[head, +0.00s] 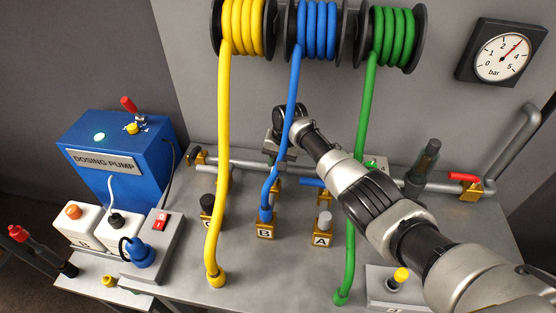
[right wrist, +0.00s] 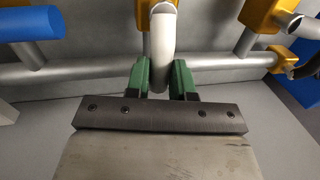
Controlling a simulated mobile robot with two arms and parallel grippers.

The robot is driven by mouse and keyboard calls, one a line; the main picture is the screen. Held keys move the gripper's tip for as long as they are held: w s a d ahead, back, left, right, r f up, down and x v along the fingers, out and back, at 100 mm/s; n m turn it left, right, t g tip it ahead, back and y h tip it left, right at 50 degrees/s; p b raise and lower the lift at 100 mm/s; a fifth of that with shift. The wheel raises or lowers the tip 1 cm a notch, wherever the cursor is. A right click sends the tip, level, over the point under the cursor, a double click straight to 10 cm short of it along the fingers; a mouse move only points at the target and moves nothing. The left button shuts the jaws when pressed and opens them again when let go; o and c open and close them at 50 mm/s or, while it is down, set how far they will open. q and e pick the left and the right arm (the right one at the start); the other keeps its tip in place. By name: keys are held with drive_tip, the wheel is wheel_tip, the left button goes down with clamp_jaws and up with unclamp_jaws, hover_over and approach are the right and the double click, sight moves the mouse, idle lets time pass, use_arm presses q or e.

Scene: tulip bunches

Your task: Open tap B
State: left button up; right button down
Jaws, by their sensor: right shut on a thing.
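In the right wrist view the green fingers of my right gripper (right wrist: 159,80) are shut on a pale tap handle (right wrist: 161,40). The handle runs up to a gold tap body (right wrist: 158,5) and crosses the grey pipe (right wrist: 215,63). In the head view my right gripper (head: 279,147) is at the pipe, behind the blue hose and above outlet block B (head: 265,231); its fingertips and the held handle are hidden there. The blue hose (head: 292,95) runs from its reel down into block B. My left gripper is not in view.
Block A (head: 322,238) is beside B, with a blue lever (head: 312,182) behind. Yellow (head: 224,130) and green (head: 366,120) hoses hang either side. A gauge (head: 502,55), red-handled valve (head: 463,177) and blue dosing pump (head: 120,160) also stand around the grey bench.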

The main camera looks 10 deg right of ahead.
drive_tip(key=shift+w+r, duration=0.1)
drive_tip(key=shift+r, duration=0.05)
drive_tip(key=c, duration=1)
unclamp_jaws()
drive_tip(key=shift+s+d+r, duration=0.1)
drive_tip(key=shift+d+r, duration=0.15)
drive_tip(key=shift+r, duration=0.95)
drive_tip(key=shift+s+d+r, duration=0.1)
drive_tip(key=shift+d+r, duration=0.15)
drive_tip(key=shift+r, duration=0.95)
drive_tip(key=shift+s+d+r, duration=0.1)
drive_tip(key=shift+d+r, duration=0.15)
drive_tip(key=shift+r, duration=0.95)
drive_tip(key=shift+f, duration=0.1)
